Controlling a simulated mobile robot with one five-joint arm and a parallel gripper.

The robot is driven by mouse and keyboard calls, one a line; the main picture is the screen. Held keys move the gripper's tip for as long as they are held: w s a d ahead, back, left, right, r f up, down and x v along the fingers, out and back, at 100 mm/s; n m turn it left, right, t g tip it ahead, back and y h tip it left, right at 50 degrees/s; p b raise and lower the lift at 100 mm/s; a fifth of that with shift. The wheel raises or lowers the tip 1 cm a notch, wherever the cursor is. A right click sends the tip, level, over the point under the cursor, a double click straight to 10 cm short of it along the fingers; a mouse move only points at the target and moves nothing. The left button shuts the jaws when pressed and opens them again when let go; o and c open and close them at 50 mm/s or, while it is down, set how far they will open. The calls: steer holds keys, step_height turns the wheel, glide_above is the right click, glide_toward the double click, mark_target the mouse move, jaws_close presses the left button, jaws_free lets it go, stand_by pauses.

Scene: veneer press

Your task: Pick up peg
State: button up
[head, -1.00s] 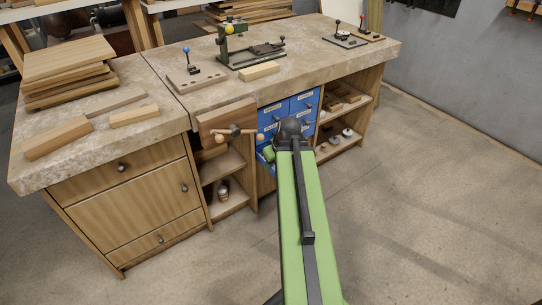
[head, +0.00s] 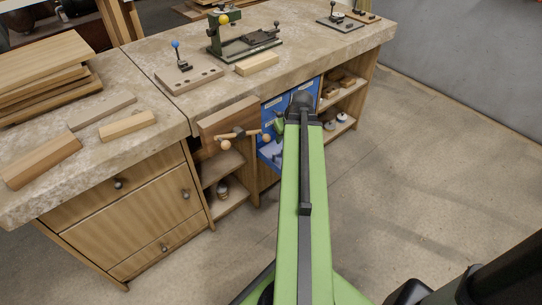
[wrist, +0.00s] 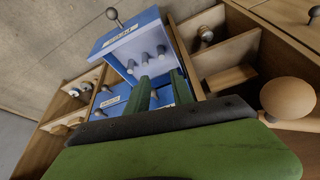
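No peg is seen clamped. In the head view my arm hides most of the gripper (head: 279,124), which is in front of the blue drawer unit (head: 304,96). The pegs cannot be made out there.
A wooden vise with a round-ended handle (head: 239,133) juts out left of the drawers; its ball end (wrist: 288,97) is close on the right in the wrist view. Open shelves (head: 340,95) flank the unit. The stone-topped bench (head: 160,55) stands above. Floor at right is clear.

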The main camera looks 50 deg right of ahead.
steer(key=b, duration=1.1)
glide_toward(274, 154)
steer(key=x, duration=0.5)
steer(key=shift+w+f, duration=0.1)
steer(key=shift+f, duration=0.05)
steer(key=b+x, duration=0.4)
steer(key=x, duration=0.1)
steer(key=shift+d+f+b, duration=0.1)
steer(key=shift+d+b, duration=0.05)
steer(key=shift+b, duration=0.25)
steer(key=shift+r, duration=0.2)
steer(key=shift+c, duration=0.5)
jaws_close()
